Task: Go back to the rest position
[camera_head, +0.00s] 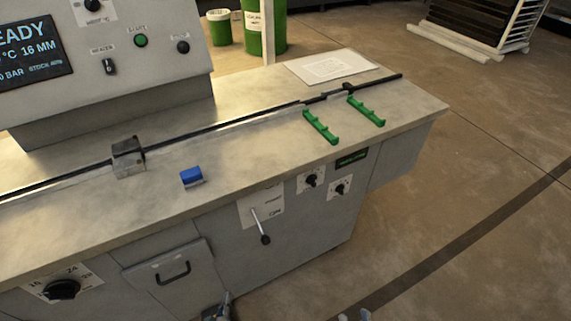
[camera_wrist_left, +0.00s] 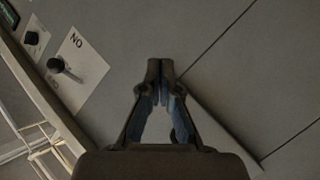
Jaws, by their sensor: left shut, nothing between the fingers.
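My left gripper (camera_head: 217,309) shows at the bottom edge of the head view, in front of the machine's cabinet and below the worktop. In the left wrist view its fingers (camera_wrist_left: 161,70) meet at the tips and hold nothing; a flat grey panel lies beyond them. My right gripper (camera_head: 355,315) only just shows at the bottom edge of the head view, further right, over the floor. Most of it is cut off, so its opening is unclear.
The worktop (camera_head: 80,200) carries a blue block (camera_head: 191,176), a metal block (camera_head: 128,157) on a dark rail, two green holders (camera_head: 320,127) and a sheet (camera_head: 330,67). A lever (camera_head: 261,228) and a drawer handle (camera_head: 172,273) stick out in front.

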